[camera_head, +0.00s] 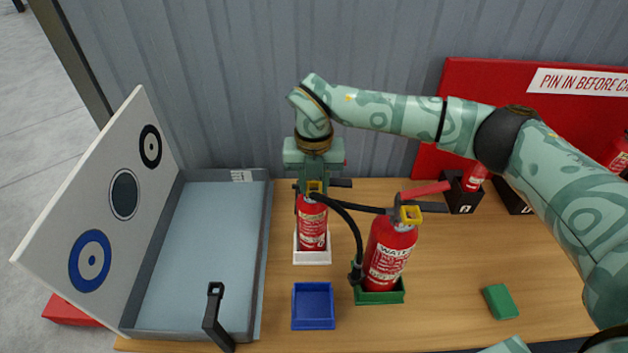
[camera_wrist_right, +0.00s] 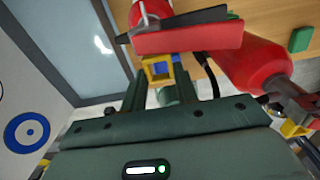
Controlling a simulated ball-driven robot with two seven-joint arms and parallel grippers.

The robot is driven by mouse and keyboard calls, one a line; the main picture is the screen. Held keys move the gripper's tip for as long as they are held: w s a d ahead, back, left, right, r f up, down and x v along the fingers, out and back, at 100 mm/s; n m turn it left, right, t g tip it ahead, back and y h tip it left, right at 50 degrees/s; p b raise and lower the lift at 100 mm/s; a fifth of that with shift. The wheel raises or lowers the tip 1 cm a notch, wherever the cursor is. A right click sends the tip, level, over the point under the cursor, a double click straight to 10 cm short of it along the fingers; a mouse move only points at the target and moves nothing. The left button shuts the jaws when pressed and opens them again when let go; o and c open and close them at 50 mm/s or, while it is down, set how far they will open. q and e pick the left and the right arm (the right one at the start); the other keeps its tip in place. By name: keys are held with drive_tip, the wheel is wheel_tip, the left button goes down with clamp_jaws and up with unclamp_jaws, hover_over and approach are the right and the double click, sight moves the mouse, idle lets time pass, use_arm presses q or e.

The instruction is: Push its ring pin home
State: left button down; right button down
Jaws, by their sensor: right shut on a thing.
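A small red extinguisher (camera_head: 312,226) stands upright on a white tray (camera_head: 312,258); its red lever (camera_wrist_right: 190,36) crosses the top of the right wrist view. My right gripper (camera_head: 315,180) points down over its head. Its fingers are shut on a yellow square ring pin (camera_wrist_right: 158,68), which sits close under the lever. The gripper hides much of the extinguisher's head, and I cannot tell how deep the pin is seated. My left gripper is not in view.
A larger WATER extinguisher (camera_head: 386,250) with a black hose and yellow ring stands close right on a green tray (camera_head: 382,297). An empty blue tray (camera_head: 313,307), a grey tray (camera_head: 200,260), a black post (camera_head: 214,318) and a green block (camera_head: 500,301) are nearby.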

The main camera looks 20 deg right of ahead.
drive_tip(key=p, duration=0.3)
idle(5.1)
idle(0.5)
drive_tip(key=c, duration=1)
unclamp_jaws()
wheel_tip(320, 180, up, 16)
